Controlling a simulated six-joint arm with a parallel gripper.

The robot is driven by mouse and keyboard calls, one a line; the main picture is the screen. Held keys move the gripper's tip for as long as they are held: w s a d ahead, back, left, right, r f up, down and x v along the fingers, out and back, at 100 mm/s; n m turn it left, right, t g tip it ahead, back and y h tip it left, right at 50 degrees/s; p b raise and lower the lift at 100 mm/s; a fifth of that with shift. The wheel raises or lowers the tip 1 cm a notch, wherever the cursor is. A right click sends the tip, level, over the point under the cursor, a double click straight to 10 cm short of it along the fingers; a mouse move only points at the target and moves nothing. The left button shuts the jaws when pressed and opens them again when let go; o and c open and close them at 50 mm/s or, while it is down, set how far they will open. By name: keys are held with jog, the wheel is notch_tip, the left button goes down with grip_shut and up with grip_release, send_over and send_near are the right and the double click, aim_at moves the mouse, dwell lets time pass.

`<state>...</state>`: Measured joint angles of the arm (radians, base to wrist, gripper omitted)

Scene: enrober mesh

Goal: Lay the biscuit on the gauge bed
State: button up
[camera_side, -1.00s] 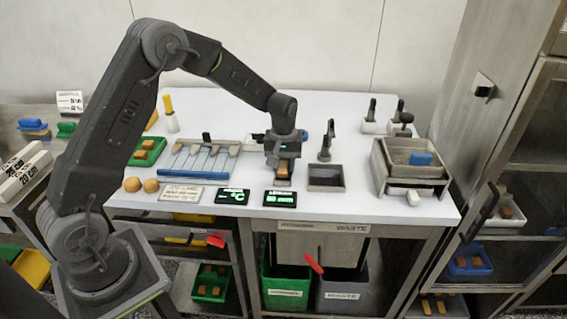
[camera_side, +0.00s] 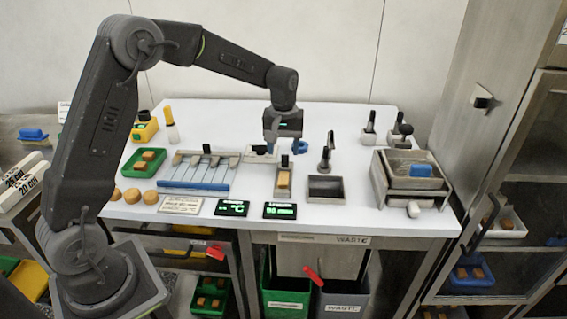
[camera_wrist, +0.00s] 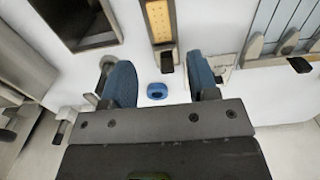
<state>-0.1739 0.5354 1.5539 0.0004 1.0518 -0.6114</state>
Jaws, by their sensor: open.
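The biscuit (camera_side: 284,180) is a tan-orange bar lying lengthwise on the gauge bed (camera_side: 283,196), a narrow grey channel near the middle of the table. In the wrist view the biscuit (camera_wrist: 159,22) shows at the top edge, partly cut off, and looks flat and lined up with the bed's sides. My gripper (camera_side: 284,150) is open and empty. It hangs above the table, behind and above the biscuit, apart from it. In the wrist view the two blue fingers of my gripper (camera_wrist: 160,75) stand wide apart with nothing held between them.
Left of the bed is a blue-and-grey slatted rack (camera_side: 195,175); right is an open dark bin (camera_side: 326,188). A blue ring (camera_side: 300,147) lies behind. Display panels (camera_side: 280,211) stand in front. A green tray (camera_side: 143,160) with biscuits is further left, a metal stand (camera_side: 410,178) right.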

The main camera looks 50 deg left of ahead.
jog(key=s+d+r+m+t, duration=0.3)
jog(key=s+d+r+m, duration=0.15)
jog(key=s+r, duration=0.8)
jog(key=s+d+m+t, duration=0.1)
jog(key=s+d+m, duration=0.1)
jog(key=s, duration=0.5)
jog(key=s+d+m+t, duration=0.1)
jog(key=s+d+m, duration=0.1)
jog(key=s, duration=0.6)
jog(key=shift+s+f+t, duration=0.15)
jog(key=shift+f+t, duration=0.15)
jog(key=shift+f, duration=0.1)
